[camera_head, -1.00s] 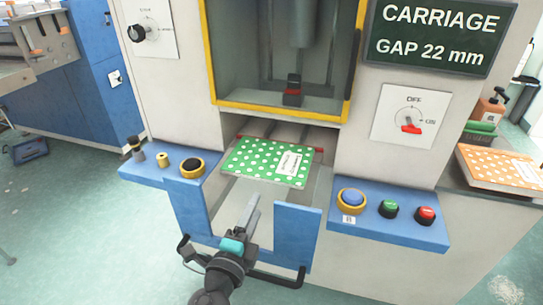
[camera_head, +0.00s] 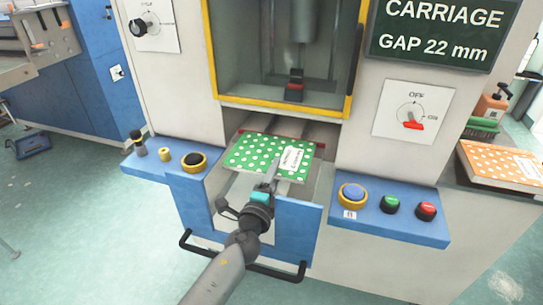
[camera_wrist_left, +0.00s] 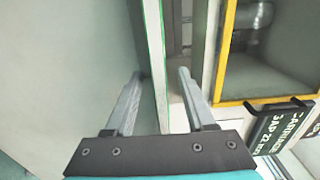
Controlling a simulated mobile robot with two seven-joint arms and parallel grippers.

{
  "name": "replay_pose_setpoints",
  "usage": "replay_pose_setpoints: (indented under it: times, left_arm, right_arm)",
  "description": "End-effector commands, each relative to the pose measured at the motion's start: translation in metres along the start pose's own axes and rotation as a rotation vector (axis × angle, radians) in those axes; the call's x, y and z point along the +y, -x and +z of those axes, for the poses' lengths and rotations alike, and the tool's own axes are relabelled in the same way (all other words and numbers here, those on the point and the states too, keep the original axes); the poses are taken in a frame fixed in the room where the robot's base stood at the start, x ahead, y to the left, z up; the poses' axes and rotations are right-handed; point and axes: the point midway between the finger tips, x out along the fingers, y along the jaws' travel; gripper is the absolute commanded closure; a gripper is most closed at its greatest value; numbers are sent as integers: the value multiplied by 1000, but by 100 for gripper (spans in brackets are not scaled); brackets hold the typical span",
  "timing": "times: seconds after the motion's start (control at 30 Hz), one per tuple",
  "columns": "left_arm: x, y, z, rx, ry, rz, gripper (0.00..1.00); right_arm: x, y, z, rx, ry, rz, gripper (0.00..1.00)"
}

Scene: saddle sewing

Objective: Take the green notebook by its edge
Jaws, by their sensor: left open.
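The green notebook with white dots and a white label (camera_head: 255,153) lies flat in the machine's recess, its near edge toward me. My left gripper (camera_head: 272,168) is at the notebook's near edge, in front of the label. In the left wrist view the notebook's edge (camera_wrist_left: 154,50) shows as a pale strip with a thin green line. It runs between the two fingers of the open left gripper (camera_wrist_left: 160,73), with visible gaps. Whether the fingers overlap the edge in depth is hard to tell. My right gripper is not in view.
Blue panels with buttons flank the recess, left (camera_head: 165,158) and right (camera_head: 390,215). A yellow-framed window (camera_head: 280,106) is above it. A black bar handle (camera_head: 245,268) runs below. An orange dotted notebook (camera_head: 502,165) lies at the far right.

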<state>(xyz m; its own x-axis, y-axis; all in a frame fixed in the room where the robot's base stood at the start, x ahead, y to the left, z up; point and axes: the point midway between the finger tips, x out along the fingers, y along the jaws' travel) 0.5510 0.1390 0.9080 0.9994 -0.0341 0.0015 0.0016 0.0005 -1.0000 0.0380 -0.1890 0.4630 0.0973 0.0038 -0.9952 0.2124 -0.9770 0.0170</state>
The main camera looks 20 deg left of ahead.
Motion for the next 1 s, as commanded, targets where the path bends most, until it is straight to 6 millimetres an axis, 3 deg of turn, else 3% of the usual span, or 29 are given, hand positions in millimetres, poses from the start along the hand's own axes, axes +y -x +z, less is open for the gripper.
replay_pose_setpoints:
  times: [0.2, 0.47, 0.93, 1.0]
  left_arm:
    - [0, -18, 1, 0, 0, 0, 45]
    - [0, -18, 1, -1, 1, 0, 46]
    - [0, -18, 1, -1, 0, 0, 99]
    - [0, -18, 1, -1, 0, 0, 100]
  right_arm:
    - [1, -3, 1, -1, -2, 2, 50]
    - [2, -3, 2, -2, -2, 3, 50]
    - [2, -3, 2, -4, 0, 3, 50]
    - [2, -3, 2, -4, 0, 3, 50]
